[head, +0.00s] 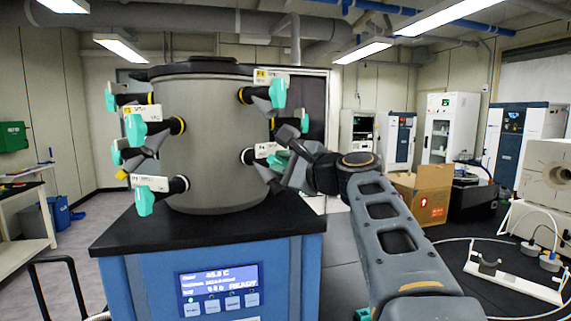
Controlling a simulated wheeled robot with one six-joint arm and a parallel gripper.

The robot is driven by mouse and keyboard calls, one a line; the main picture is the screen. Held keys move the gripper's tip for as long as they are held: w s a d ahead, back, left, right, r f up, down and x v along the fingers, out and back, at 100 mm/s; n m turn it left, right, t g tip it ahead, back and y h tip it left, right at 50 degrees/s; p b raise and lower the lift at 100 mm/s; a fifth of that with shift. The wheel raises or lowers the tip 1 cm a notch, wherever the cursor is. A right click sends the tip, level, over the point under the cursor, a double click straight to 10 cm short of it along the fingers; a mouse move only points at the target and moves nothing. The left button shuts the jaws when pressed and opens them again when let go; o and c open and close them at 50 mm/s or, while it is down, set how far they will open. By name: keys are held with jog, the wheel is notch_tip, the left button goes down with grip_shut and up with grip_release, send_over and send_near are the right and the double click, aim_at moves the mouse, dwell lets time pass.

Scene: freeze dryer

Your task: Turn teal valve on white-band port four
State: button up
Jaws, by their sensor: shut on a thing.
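The grey drum of the freeze dryer (215,150) carries several black side ports with teal valves. The lower right port (248,157) has a pale band and a small white label (267,149) that is too small to read surely. Its teal valve (277,159) is mostly covered by my gripper (281,164). My gripper reaches in from the right and is shut on this valve. The exact handle angle is hard to tell behind the fingers.
Above is a yellow-banded port with a teal valve (278,93); another teal valve (305,121) is close to my wrist. More valves (135,129) are on the left. The blue base has a lit display (218,280). A cardboard box (421,192) stands at right.

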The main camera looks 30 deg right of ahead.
grip_shut()
jog(key=shift+s, duration=0.1)
jog(key=m+p, duration=0.1)
jog(key=m, duration=0.2)
jog(key=m+p, duration=0.1)
jog(key=shift+r+m+p, duration=0.3)
jog(key=shift+m+p, duration=0.05)
jog(key=shift+m, duration=0.05)
jog(key=shift+d+r+m+p, duration=0.1)
jog(key=shift+m+p, duration=0.95)
jog(key=shift+m, duration=0.65)
jog(key=shift+d+m+p, duration=0.1)
jog(key=shift+m+p, duration=0.9)
jog(key=shift+m, duration=0.7)
